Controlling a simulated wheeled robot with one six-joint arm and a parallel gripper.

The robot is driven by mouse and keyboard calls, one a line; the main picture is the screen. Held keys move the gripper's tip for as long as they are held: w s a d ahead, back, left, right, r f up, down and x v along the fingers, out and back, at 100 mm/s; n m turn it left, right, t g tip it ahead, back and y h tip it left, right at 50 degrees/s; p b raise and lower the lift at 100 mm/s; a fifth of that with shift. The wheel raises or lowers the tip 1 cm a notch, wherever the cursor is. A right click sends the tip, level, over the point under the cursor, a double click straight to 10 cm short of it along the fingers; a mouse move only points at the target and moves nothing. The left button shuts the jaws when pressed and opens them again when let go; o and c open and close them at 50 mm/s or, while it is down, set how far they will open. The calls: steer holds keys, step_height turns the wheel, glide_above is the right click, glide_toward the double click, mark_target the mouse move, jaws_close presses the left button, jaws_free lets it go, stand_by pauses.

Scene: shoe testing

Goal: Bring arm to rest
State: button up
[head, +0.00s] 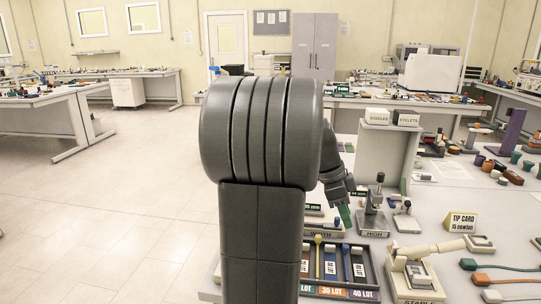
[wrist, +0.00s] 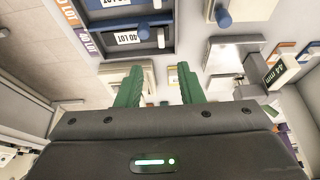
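My arm rises in front of the head view, and its large grey link hides part of the bench behind it. My gripper (head: 343,212) shows just right of that link, above the bench, with a green finger pointing down. In the wrist view my gripper (wrist: 160,82) has its two green fingers apart, with nothing held between them.
A tray with lot-marked compartments (head: 372,291) sits below my gripper, near the bench's front edge. Small testing fixtures (head: 373,222), a tip card (head: 461,222) and a stapler-like device (head: 415,277) stand to the right. Open floor (head: 110,210) lies left.

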mark_target(357, 248)
steer(key=x, duration=0.9)
steer(key=shift+w+f, duration=0.1)
steer(key=shift+f, duration=0.05)
